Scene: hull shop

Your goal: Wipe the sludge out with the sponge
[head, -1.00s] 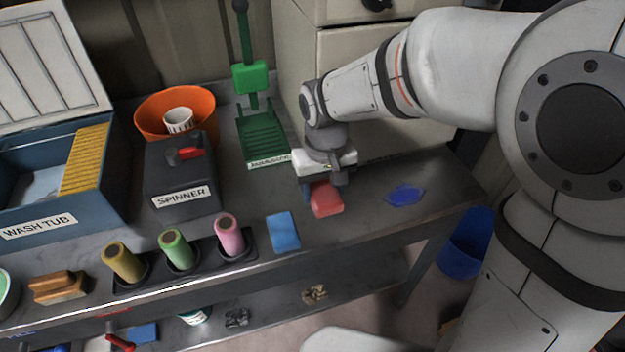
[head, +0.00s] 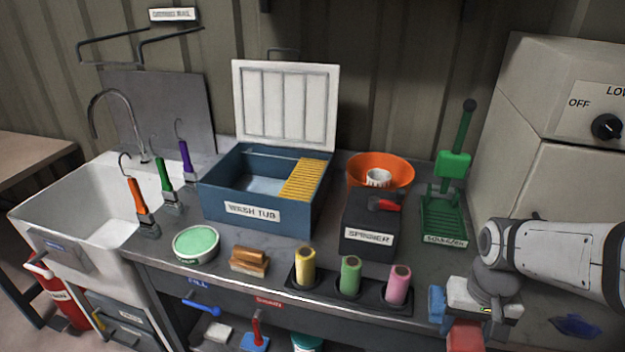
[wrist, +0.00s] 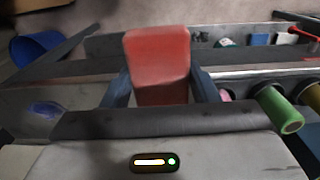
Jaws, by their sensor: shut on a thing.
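My gripper (head: 466,318) is at the lower right of the head view, over the front of the bench. Its blue fingers are shut on a red block that looks like a sponge (wrist: 158,58), seen between them in the wrist view. The sponge (head: 465,336) hangs below the gripper in the head view, partly cut off. The blue wash tub (head: 257,217) stands mid-bench with its white lid (head: 285,103) up and a yellow ribbed insert (head: 305,180) at its right. Its floor looks pale blue-grey; I cannot tell any sludge there. A dark blue patch (head: 575,325) lies on the bench at right.
Three rollers (head: 350,275) stand in a rack at the front edge. The black spinner (head: 368,225), orange bowl (head: 400,170) and green squeezer (head: 443,222) stand behind. A white sink (head: 90,205) is at far left.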

